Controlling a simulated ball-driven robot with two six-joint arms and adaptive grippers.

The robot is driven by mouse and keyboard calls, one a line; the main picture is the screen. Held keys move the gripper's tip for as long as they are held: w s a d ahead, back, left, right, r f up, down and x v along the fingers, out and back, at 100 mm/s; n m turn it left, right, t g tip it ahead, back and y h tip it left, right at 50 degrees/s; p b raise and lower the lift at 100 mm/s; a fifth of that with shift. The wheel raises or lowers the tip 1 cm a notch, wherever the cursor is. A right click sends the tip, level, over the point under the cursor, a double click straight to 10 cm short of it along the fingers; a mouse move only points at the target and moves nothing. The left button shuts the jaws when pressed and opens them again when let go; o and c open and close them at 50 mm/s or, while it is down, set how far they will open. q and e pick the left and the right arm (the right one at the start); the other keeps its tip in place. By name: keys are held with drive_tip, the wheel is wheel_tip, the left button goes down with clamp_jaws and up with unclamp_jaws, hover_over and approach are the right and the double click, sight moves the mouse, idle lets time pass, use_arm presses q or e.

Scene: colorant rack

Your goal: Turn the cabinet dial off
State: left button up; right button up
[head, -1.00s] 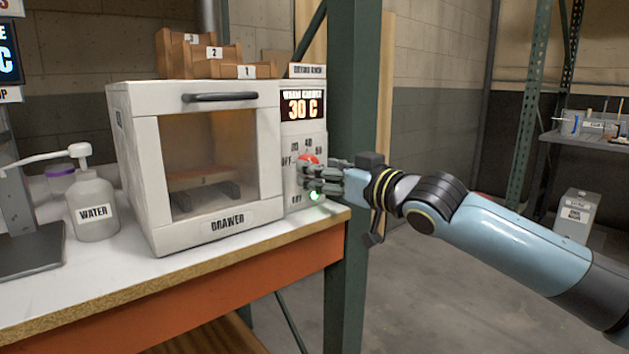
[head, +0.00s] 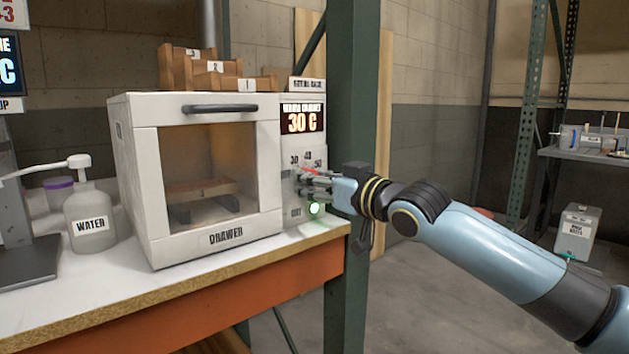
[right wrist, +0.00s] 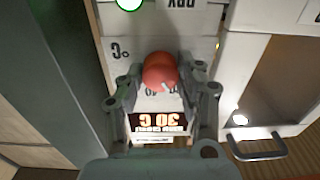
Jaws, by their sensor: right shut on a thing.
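The white cabinet (head: 135,180) stands on the bench, its display (head: 302,118) reading 30 C. Its red dial (head: 308,171) is on the control panel right of the door, mostly covered by my right gripper (head: 304,184). In the right wrist view the round red dial (right wrist: 160,70) sits between the two fingers of the right gripper (right wrist: 162,75), which is shut on it. A white mark on the dial points down and right in this upside-down view, toward partly hidden numbers. A green light (head: 314,208) glows below the dial. My left gripper is out of view.
A green post (head: 350,110) stands just right of the cabinet, close to my right gripper. A water bottle (head: 91,215) stands left of the cabinet, and wooden steps (head: 215,80) sit on top.

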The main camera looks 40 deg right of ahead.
drive_tip(key=shift+n, duration=0.4)
drive_tip(key=n+b, duration=0.1)
drive_tip(key=n, duration=0.2)
drive_tip(key=shift+f+n, duration=0.1)
drive_tip(key=shift+n, duration=0.3)
drive_tip(key=shift+n+b, duration=0.45)
drive_tip(key=shift+n, duration=1.65)
drive_tip(key=o, duration=1.2)
drive_tip(key=shift+c, duration=0.2)
drive_tip(key=s, duration=0.7)
drive_tip(key=shift+s+d, duration=0.25)
drive_tip(key=shift+d, duration=0.1)
